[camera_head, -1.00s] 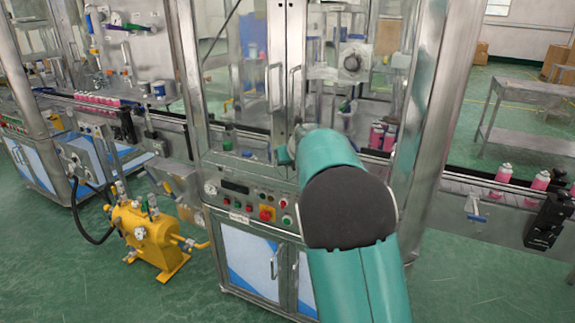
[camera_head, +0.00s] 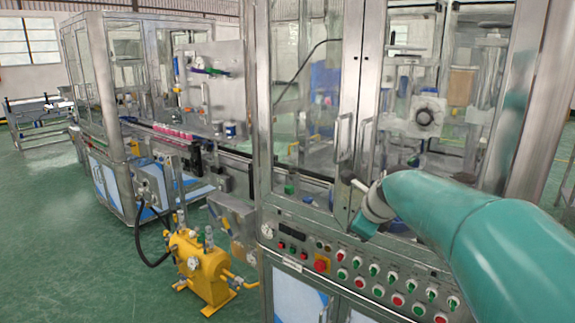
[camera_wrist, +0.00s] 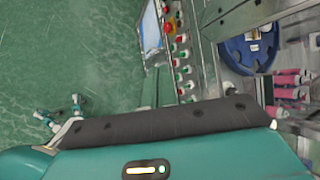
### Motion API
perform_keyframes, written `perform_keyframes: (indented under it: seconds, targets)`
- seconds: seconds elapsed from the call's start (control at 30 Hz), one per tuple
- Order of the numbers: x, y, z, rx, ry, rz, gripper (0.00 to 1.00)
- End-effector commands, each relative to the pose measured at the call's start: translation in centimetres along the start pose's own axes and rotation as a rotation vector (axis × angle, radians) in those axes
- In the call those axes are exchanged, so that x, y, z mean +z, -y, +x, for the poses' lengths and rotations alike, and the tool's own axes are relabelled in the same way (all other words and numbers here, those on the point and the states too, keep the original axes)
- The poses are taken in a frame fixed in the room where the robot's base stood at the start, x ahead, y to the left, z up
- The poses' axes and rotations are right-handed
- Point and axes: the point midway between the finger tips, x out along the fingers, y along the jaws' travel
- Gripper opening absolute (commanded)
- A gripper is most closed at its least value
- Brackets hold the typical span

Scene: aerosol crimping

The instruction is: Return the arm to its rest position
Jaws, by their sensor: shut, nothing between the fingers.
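My teal arm (camera_head: 470,225) reaches in from the right in the head view. At its end, my gripper (camera_head: 362,208) is small and partly turned away, in front of the machine's glass doors and above the button panel. It is shut, and I see nothing held in it. In the wrist view, a teal part of my own body with a dark pad and a small light fills the bottom.
The steel crimping machine (camera_head: 262,120) stands close ahead. Its button panel (camera_head: 345,268) is just below the arm; it also shows in the wrist view (camera_wrist: 180,60). A yellow pump unit (camera_head: 198,270) stands on the floor at left. Green floor (camera_head: 80,270) is open farther left.

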Motion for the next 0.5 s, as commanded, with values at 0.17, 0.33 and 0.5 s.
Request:
perform_keyframes:
  seconds: [0.17,0.33,0.5]
  targets:
    - [-2.1,-5.4,-4.7,0.047,0.000,-0.462,0.00]
    - [-4.4,-10.8,-8.3,0.090,-0.007,-0.930,0.00]
    - [-7.3,-16.5,-11.0,0.142,-0.024,-1.405,0.00]
